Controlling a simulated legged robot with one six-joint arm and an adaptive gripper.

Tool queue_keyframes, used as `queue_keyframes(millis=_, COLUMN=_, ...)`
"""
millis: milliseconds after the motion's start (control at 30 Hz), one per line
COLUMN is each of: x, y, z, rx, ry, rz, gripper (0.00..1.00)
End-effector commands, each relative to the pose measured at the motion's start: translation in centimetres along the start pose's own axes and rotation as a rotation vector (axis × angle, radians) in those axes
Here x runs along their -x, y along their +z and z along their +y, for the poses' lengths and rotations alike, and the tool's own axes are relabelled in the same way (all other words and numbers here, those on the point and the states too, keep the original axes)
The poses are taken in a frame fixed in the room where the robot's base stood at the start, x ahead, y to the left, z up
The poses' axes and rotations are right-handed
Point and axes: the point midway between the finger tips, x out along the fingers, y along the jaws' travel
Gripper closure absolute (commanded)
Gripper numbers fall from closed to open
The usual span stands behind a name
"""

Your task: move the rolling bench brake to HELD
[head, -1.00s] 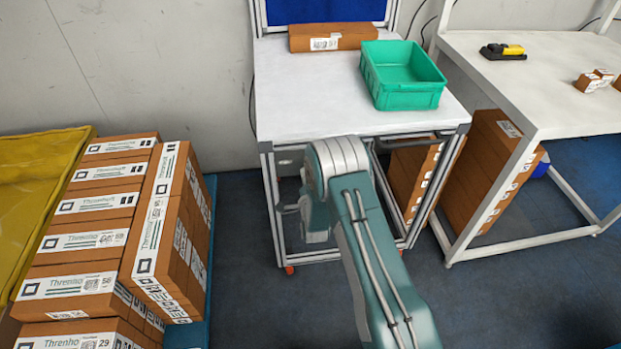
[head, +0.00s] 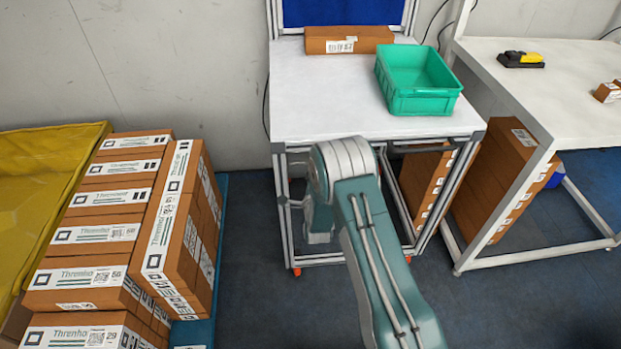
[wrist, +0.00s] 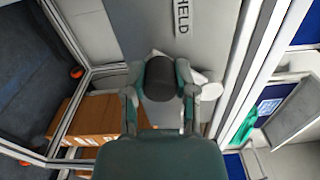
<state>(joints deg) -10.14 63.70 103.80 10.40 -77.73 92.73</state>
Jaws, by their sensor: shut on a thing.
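The rolling bench (head: 340,105) has a white top, a metal frame and orange-red casters, and stands in the middle of the head view. In the wrist view, my gripper (wrist: 160,88) is shut on a dark rounded brake handle (wrist: 159,78). A light lever part shows beside the handle, against a grey panel. A HELD label (wrist: 182,18) is on that panel, beyond the handle and a little right. In the head view my arm reaches to the bench's front left, and the fingers and brake are hidden there.
A green bin (head: 417,82) and a brown box (head: 348,40) sit on the bench top. A second table (head: 540,90) with a yellow-black scanner (head: 521,60) stands right. Stacked cartons (head: 110,235) and a yellow container (head: 45,190) are left. Floor between cartons and bench is clear.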

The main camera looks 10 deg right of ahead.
Motion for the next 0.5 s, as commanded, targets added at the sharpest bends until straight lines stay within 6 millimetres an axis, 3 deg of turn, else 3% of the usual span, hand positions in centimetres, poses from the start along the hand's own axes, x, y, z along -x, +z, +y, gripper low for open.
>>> queue_keyframes(millis=133, x=-0.02, y=-0.06, z=0.18, rx=-0.001, ry=0.006, rz=0.002, gripper=1.00)
queue_keyframes(millis=167, x=-0.02, y=-0.06, z=0.19, rx=-0.001, ry=0.006, rz=0.001, gripper=0.55)
queue_keyframes(millis=200, x=-0.02, y=-0.05, z=0.18, rx=-0.001, ry=0.006, rz=0.001, gripper=0.37)
queue_keyframes(millis=233, x=-0.02, y=-0.04, z=0.17, rx=0.000, ry=0.005, rz=0.001, gripper=0.29)
queue_keyframes(millis=500, x=0.03, y=0.01, z=0.03, rx=0.001, ry=0.001, rz=0.000, gripper=0.29)
